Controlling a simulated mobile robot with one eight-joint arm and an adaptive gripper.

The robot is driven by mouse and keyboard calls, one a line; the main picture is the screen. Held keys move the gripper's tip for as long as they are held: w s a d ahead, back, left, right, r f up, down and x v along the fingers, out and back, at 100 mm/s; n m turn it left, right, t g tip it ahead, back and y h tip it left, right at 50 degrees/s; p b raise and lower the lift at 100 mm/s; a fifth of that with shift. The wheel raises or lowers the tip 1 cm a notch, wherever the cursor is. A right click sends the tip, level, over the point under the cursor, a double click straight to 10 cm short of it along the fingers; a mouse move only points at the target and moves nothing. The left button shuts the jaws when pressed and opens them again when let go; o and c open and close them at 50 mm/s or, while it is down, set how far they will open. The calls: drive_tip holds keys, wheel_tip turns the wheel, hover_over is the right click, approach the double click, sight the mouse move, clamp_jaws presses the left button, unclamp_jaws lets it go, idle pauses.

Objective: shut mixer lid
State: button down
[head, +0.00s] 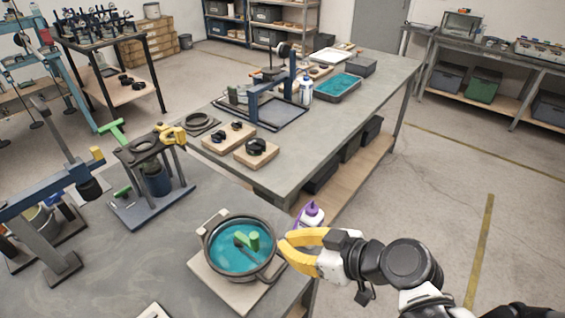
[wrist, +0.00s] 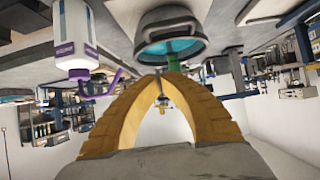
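The mixer appears to be the round dark-rimmed pot (head: 211,262) on a pale board at the front of the near bench. Inside its rim is a teal disc-like surface (head: 226,262) with a green upright piece (head: 254,241) near the middle. I cannot tell whether the teal part is a lid or the contents. My gripper (head: 283,245) is just right of the pot's rim, its yellow fingertips close to it; contact is unclear. In the wrist view the pot (wrist: 170,18) lies just beyond the fingertips (wrist: 160,78), which meet with nothing seen between them.
A white bottle with a purple cap (head: 312,214) stands right behind my gripper and shows large in the wrist view (wrist: 75,28). A stand with a blue base (head: 150,207) is left of the pot. The long bench (head: 330,125) behind holds several fixtures. Floor on the right is open.

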sight(287, 263)
drive_tip(key=shift+s+d+f+b, duration=0.15)
drive_tip(key=shift+f+b, duration=0.75)
drive_tip(key=shift+f, duration=0.25)
drive_tip(key=shift+s+d+f+b, duration=0.1)
drive_tip(key=shift+d+f+b, duration=0.05)
drive_tip(key=shift+f+b, duration=0.9)
drive_tip(key=shift+s+d+f+b, duration=0.15)
drive_tip(key=shift+f+b, duration=0.6)
drive_tip(key=shift+f, duration=0.55)
